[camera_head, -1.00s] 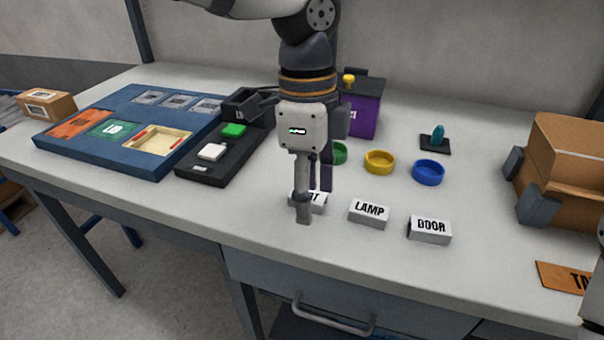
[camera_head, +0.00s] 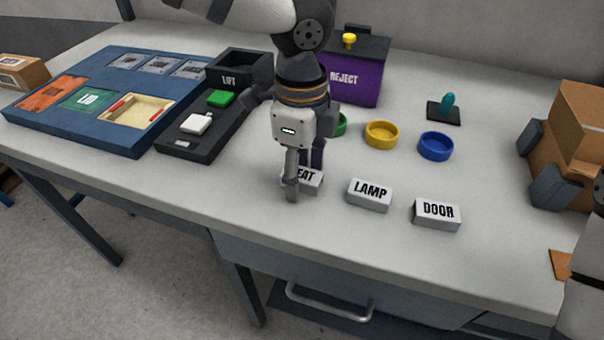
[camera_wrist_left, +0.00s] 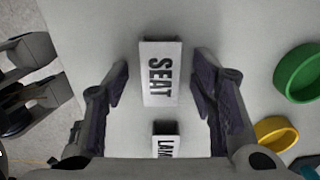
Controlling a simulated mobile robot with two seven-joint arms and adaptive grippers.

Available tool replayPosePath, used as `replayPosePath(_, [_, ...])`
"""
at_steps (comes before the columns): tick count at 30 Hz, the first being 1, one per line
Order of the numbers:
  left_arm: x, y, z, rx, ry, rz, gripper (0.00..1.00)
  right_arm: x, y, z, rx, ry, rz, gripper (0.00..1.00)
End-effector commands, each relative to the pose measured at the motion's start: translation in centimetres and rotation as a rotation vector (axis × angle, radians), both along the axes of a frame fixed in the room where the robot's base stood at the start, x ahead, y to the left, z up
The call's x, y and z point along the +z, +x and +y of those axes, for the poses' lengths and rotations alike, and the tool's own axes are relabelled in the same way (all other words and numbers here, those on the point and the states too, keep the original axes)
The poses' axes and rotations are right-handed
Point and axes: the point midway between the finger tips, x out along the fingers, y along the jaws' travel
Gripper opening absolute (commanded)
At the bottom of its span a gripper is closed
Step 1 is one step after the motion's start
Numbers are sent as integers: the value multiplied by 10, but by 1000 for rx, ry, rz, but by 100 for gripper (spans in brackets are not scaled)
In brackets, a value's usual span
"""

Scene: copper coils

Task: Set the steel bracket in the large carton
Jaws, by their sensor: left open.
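The brown carton (camera_head: 577,128) stands at the right edge of the table in the head view, partly cut off by the frame. Whether it is the large carton I cannot tell. I cannot pick out a steel bracket in either view.
LAMP (camera_head: 370,194) and DOOR (camera_head: 437,213) blocks lie right of SEAT. Behind are yellow (camera_head: 381,135) and blue (camera_head: 435,147) rings and a purple REJECT box (camera_head: 358,82). A blue tray (camera_head: 52,119) and black button panel (camera_head: 180,145) lie left. Dark grey blocks (camera_head: 550,188) flank the carton.

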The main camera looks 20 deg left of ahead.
Motion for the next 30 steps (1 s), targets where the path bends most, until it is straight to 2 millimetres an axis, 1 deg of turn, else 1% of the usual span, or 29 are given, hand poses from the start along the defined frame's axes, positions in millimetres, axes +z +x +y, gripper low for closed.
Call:
replayPosePath(5, [1,0,0,0,0,-2,52,0,0,0,0,0,-2,40])
replayPosePath(6, [1,0,0,0,0,-2,43,0,0,0,0,0,-2,40])
replayPosePath(8, [1,0,0,0,0,-2,29,0,1,0,0,0,-2,40])
replayPosePath(9, [1,0,0,0,0,-2,20,0,1,0,0,0,-2,40])
replayPosePath(12, [1,0,0,0,0,-2,0,0,0,0,0,0,-2,40])
replayPosePath(20, [1,0,0,0,0,-2,0,0,0,0,0,0,-2,40])
replayPosePath(23, [7,1,0,0,0,-3,0,1,1,0,0,0,-4,40])
replayPosePath(26, [23,1,0,2,0,-7,0,3,3,0,0,0,-10,40])
replayPosePath(27, [32,1,-1,1,-1,-8,0,3,4,0,0,0,-14,40])
replayPosePath(29, [48,-7,-6,-4,1,-11,0,7,8,0,0,0,-28,40])
replayPosePath(30, [60,-15,-10,-4,3,-15,0,10,11,0,0,0,-41,40])
